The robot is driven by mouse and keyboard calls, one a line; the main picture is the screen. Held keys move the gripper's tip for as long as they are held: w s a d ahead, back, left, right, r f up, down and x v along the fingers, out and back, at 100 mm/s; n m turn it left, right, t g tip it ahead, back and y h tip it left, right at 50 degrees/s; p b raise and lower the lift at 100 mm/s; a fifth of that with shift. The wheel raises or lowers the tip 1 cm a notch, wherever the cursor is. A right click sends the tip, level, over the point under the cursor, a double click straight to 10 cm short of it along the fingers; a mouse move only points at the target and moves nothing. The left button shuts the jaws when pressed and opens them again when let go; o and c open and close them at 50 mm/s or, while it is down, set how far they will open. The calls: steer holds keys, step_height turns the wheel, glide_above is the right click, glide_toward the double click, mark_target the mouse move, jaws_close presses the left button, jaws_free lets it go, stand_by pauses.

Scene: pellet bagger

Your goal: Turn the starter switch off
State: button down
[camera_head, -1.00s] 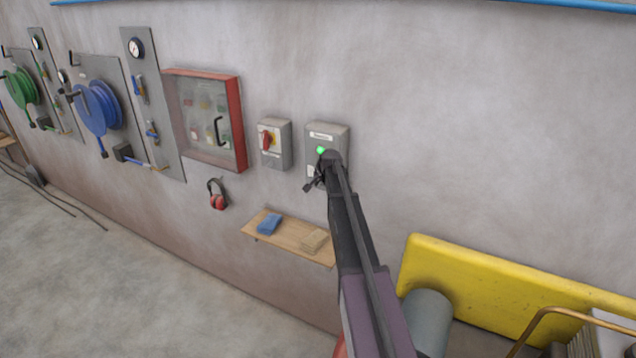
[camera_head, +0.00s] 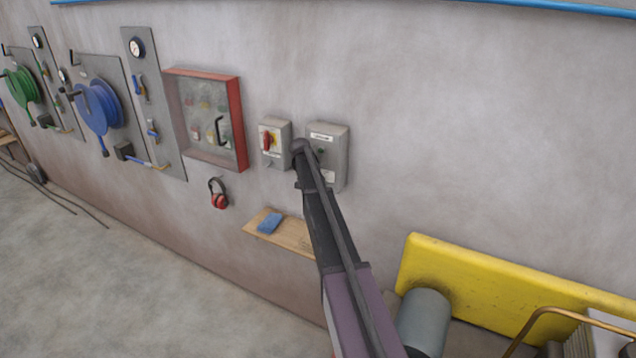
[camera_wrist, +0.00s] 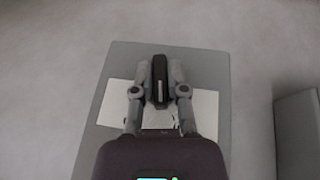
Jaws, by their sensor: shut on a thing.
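The starter box (camera_head: 336,148) is a grey wall box in the head view, with a white label on top and a small lamp (camera_head: 320,153) that looks dark. My arm's end covers its lower left part. In the wrist view, the black switch handle (camera_wrist: 160,82) stands upright in the picture, between the two fingers of my gripper (camera_wrist: 160,72), which is shut on it. Behind it lie a white plate (camera_wrist: 205,105) and the grey box face. In the head view the switch handle is hidden behind my arm.
A grey box with a red rotary handle on yellow (camera_head: 267,141) is close on the left. Further left is a red-framed cabinet (camera_head: 241,125). Below are red ear muffs (camera_head: 218,195) and a wooden shelf (camera_head: 285,237) with a blue cloth (camera_head: 269,223). Bare wall lies to the right.

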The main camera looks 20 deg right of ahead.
steer(key=shift+f+n+g+h+b, duration=0.25)
steer(key=shift+g+h+b, duration=0.55)
steer(key=shift+g, duration=0.4)
steer(key=shift+r+g+h, duration=0.15)
steer(key=shift+g+h, duration=0.15)
steer(key=shift+h, duration=0.1)
steer(key=c, duration=0.7)
jaws_free()
steer(key=shift+o, duration=0.2)
steer(key=shift+r, duration=0.1)
